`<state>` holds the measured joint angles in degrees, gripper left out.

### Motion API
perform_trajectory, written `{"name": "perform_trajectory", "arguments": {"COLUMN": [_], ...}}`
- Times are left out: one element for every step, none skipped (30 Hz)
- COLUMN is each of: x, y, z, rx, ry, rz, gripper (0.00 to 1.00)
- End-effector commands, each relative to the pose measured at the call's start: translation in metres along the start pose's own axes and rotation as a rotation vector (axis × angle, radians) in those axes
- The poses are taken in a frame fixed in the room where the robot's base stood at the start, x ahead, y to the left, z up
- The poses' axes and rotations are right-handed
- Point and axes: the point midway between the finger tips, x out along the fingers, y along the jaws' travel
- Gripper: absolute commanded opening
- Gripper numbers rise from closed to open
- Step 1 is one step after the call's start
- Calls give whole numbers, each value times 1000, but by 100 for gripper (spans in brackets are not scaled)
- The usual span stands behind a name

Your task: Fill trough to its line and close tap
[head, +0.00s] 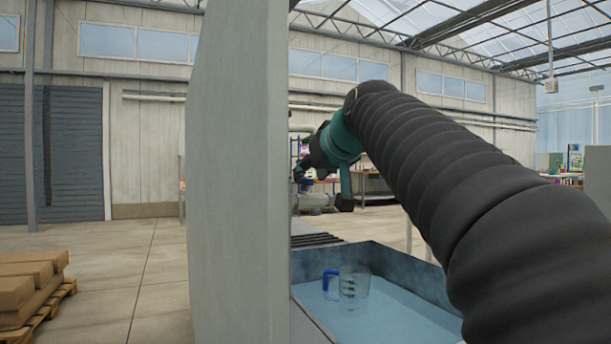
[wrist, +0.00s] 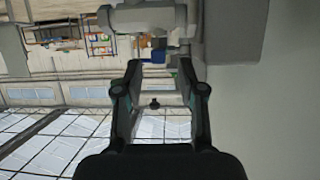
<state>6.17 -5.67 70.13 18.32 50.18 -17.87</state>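The trough (head: 420,262) is a blue-grey open basin at the lower middle of the head view, partly hidden by my arm. Pale blue water (head: 385,318) lies in it; I cannot make out a fill line. A clear jug with a blue handle (head: 331,281) is in the trough. In the wrist view, a grey pipe fitting (wrist: 145,17) crosses the top, and a small blue part (wrist: 158,56), possibly the tap handle, shows near my fingertips. My gripper (wrist: 159,66) is open, its fingers apart on either side of that blue part; contact cannot be told.
A tall grey upright panel (head: 237,170) blocks much of the head view left of the trough. A pallet with brown packs (head: 30,285) is at the lower left. Open floor (head: 120,262) lies between. A workbench (head: 372,183) stands far behind.

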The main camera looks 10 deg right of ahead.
Motion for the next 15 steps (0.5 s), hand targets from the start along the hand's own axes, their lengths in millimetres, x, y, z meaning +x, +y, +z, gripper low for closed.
{"name": "perform_trajectory", "arguments": {"x": [-11,-17,-25,-32,-38,-46,-52,-57,-64,-69,-74,-80,-84,-87,-91], "y": [0,0,0,0,0,0,0,0,0,0,0,0,0,0,0], "z": [-1,-1,-1,-1,-1,-1,-1,0,0,0,0,0,0,0,0], "rx": [0,0,0,-1,-1,-1,-1,0,1,1,1,0,0,0,0], "ry": [3,3,4,4,3,3,3,2,2,2,2,2,2,1,0], "rz": [1,1,2,2,2,2,2,2,2,2,1,1,2,2,1], "gripper": [40,40,40,40,40,40,40,40,40,40,40,40,40,40,40]}}
